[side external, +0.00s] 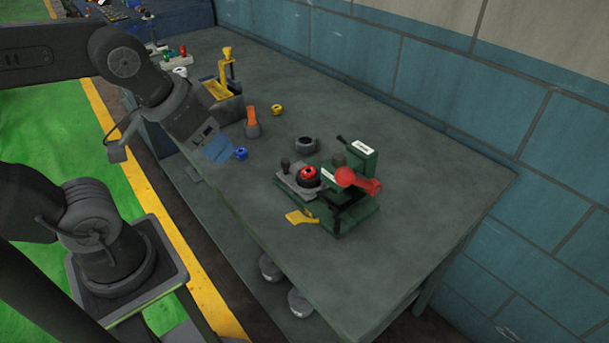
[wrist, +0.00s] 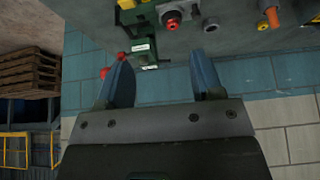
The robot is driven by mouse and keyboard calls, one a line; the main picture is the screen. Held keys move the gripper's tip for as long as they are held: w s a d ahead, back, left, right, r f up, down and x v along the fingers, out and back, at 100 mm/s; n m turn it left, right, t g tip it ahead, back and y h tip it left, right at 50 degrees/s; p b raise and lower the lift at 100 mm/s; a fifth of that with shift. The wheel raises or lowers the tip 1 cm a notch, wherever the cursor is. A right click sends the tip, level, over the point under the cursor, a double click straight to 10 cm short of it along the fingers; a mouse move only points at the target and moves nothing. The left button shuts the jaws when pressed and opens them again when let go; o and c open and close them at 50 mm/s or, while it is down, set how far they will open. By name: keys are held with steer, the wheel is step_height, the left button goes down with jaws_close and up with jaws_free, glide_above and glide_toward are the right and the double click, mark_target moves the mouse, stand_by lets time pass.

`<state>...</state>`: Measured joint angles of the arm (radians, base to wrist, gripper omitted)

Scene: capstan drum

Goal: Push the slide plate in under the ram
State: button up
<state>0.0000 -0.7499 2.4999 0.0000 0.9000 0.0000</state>
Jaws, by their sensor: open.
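The green press (side external: 352,208) stands on the bench right of centre in the side view; part of it shows at the top of the wrist view (wrist: 140,18). The grey slide plate (side external: 287,184) sticks out of its left side, with a black knob on its outer end. A red ring on a dark round piece (side external: 308,177) sits on the plate, left of the red-ended lever (side external: 358,181). The ram is partly hidden behind the lever. My gripper (side external: 219,152), with blue fingers, is open and empty, above the bench left of the press; both fingers show apart in the wrist view (wrist: 163,75).
A yellow part (side external: 300,217) lies in front of the press. A dark ring (side external: 306,145), an orange-topped piece (side external: 252,123), a blue ring (side external: 241,154) and a yellow ring (side external: 277,110) stand on the bench. The bench's right end is clear.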

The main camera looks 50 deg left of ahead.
stand_by(0.3)
steer(key=shift+w+a+r, duration=0.1)
steer(key=shift+w+r, duration=0.05)
steer(key=shift+w, duration=0.1)
steer(key=shift+c, duration=1)
steer(key=n+g, duration=0.3)
steer(key=g, duration=0.3)
glide_above(285, 160)
step_height(285, 160, down, 6)
step_height(285, 160, down, 13)
steer(key=shift+f, duration=0.1)
steer(key=shift+c, duration=0.2)
jaws_close()
